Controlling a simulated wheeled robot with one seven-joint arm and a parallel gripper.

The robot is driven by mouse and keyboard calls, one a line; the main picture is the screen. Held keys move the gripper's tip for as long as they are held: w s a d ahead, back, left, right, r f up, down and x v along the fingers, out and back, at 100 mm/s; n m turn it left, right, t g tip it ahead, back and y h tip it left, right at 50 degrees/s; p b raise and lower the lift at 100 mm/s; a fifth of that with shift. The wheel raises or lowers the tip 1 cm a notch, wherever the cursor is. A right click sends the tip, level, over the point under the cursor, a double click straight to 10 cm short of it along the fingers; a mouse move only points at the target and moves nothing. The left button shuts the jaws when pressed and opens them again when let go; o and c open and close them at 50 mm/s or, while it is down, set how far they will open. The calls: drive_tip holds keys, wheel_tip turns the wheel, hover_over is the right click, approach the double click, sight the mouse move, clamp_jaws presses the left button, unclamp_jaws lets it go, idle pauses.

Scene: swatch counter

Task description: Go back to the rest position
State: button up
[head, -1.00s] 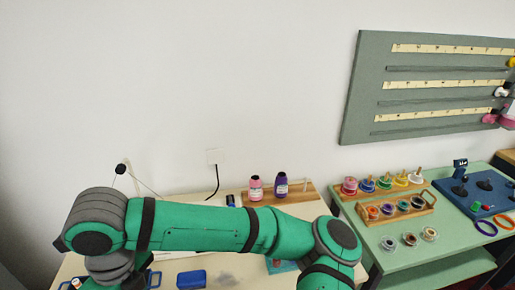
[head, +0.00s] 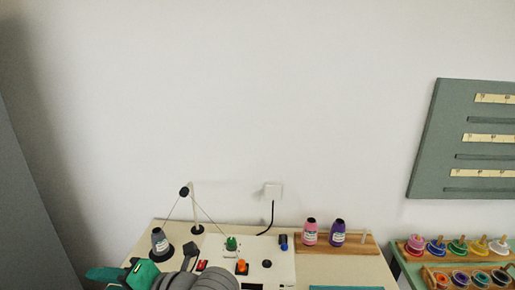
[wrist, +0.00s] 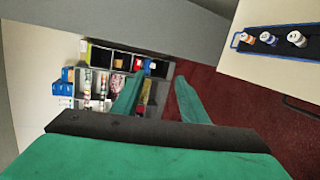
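My gripper (wrist: 158,84) shows in the wrist view. Its two green fingers stand apart with nothing between them, over dark red floor. In the head view only parts of my green and grey arm show, at the bottom left edge. The gripper itself is out of that view.
A green table with coloured spools lies right. The wrist view shows a stocked shelf (wrist: 112,56) and a blue-edged tray (wrist: 305,34) on a pale surface.

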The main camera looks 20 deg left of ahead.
drive_tip(key=w+d+f+m+t+y, duration=0.25)
drive_tip(key=w+d+m+t, duration=0.6)
drive_tip(key=m, duration=0.75)
drive_tip(key=w+d+f+m+t+h, duration=0.1)
drive_tip(key=d+f+m+t+h, duration=0.75)
drive_tip(key=d+f+m, duration=0.4)
drive_tip(key=s+d+f+m+h, duration=0.3)
drive_tip(key=s+d+f+m, duration=0.15)
drive_tip(key=f, duration=0.25)
drive_tip(key=s+d+f+m+h, duration=0.2)
drive_tip(key=s+d+f+h, duration=0.1)
drive_tip(key=s+d, duration=0.5)
drive_tip(key=s+d+f+m+h, duration=0.3)
drive_tip(key=s+d, duration=0.5)
drive_tip(key=s, duration=0.5)
drive_tip(key=shift+s+f+g, duration=0.15)
drive_tip(key=shift+f+g, duration=0.25)
